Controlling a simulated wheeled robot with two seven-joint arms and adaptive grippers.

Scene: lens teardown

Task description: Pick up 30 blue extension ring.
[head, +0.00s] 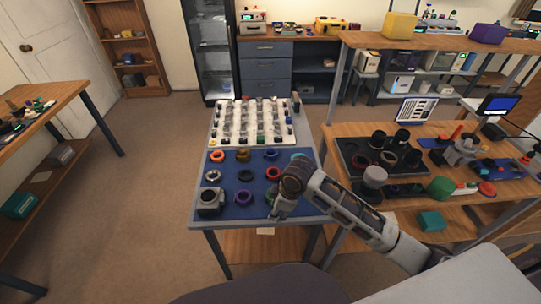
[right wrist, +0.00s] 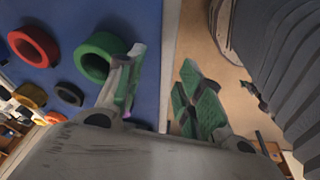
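Several rings lie spread out on a blue mat (head: 227,184). A dark blue ring (head: 271,154) appears to lie in the mat's back row, right of a gold one; its small size makes the colour hard to judge. My right gripper (head: 277,213) is over the mat's front right edge, apart from the blue ring. In the right wrist view its fingers (right wrist: 160,92) are spread with nothing between them. A green ring (right wrist: 98,58) lies beside the left finger there, with a red ring (right wrist: 33,47) farther left. My left gripper is out of view.
An orange ring (head: 217,156), a purple ring (head: 242,197) and a grey camera-like body (head: 210,202) also lie on the mat. A white tray of small parts (head: 238,128) is behind it. A wooden bench (head: 345,131) with dark lens parts stands close on the right.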

